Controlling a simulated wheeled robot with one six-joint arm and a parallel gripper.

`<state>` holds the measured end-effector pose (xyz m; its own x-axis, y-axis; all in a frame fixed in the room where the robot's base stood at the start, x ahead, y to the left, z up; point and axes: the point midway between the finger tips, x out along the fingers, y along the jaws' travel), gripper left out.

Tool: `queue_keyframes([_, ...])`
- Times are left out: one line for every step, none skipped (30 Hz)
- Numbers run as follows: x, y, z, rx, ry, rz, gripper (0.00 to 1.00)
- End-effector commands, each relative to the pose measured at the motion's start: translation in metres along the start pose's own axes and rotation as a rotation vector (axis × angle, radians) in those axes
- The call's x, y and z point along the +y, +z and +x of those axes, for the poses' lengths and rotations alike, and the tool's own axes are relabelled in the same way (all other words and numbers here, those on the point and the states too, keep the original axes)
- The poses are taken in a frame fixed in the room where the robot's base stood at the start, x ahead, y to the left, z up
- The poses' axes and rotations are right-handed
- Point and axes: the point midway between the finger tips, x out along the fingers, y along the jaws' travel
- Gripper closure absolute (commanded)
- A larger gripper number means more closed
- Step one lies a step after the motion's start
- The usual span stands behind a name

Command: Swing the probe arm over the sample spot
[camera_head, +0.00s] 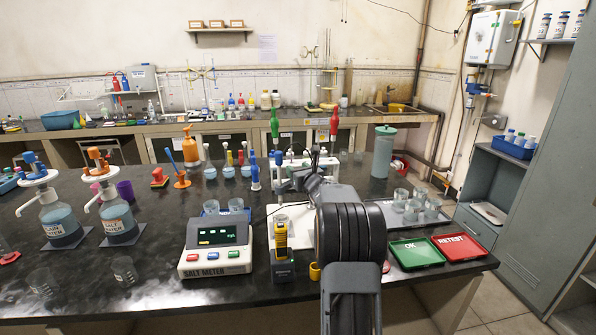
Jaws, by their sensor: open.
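The salt meter (216,248) stands on the bench with a lit green display and coloured buttons. To its right, a yellow probe-like piece (281,236) stands upright in a dark blue holder (283,268). A pale board (291,222) lies behind it, partly covered by my arm; I cannot tell which mark on it is the sample spot. A thin dark cable runs above the board. The probe arm itself is not clearly visible behind my arm. My gripper (284,186) is small and partly hidden, open, above and behind the yellow piece, apparently touching nothing.
Green OK (416,254) and red RETEST (459,246) trays lie to the right. A tray of glass beakers (410,211) stands behind them. Two beakers (236,206) stand behind the meter. Dispenser bottles (60,220) stand at left.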

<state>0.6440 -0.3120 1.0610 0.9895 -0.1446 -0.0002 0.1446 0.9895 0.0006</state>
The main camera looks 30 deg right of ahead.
Motion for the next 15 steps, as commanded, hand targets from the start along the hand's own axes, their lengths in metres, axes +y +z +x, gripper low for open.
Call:
queue_keyframes([0.0001,0.0000,0.0000,0.000,0.000,0.000,0.50])
queue_keyframes([0.0001,0.0000,-0.0001,0.000,0.000,0.000,0.50])
queue_keyframes([0.0001,0.0000,-0.0001,0.000,0.000,0.000,0.50])
queue_keyframes([0.0001,0.0000,-0.0001,0.000,0.000,0.000,0.52])
queue_keyframes([0.0001,0.0001,-0.0002,0.000,0.000,0.000,0.55])
queue_keyframes([0.0001,0.0001,-0.0002,0.000,0.000,0.000,0.59])
queue_keyframes([0.0001,0.0001,-0.0002,0.000,0.000,0.000,0.62])
queue_keyframes([0.0001,0.0001,-0.0002,0.000,0.000,0.000,0.64])
queue_keyframes([0.0001,0.0001,-0.0003,0.000,0.000,0.000,0.68])
queue_keyframes([0.0001,0.0001,-0.0003,0.000,0.000,0.000,0.71])
queue_keyframes([0.0001,0.0001,-0.0003,0.000,0.000,0.000,0.74])
queue_keyframes([0.0001,0.0002,-0.0003,0.000,0.000,-0.001,0.78])
queue_keyframes([0.0001,0.0001,-0.0003,0.000,0.000,-0.001,0.81])
queue_keyframes([0.0001,0.0002,-0.0003,0.000,0.000,-0.001,0.84])
queue_keyframes([0.0001,0.0002,-0.0003,0.000,0.000,-0.001,0.87])
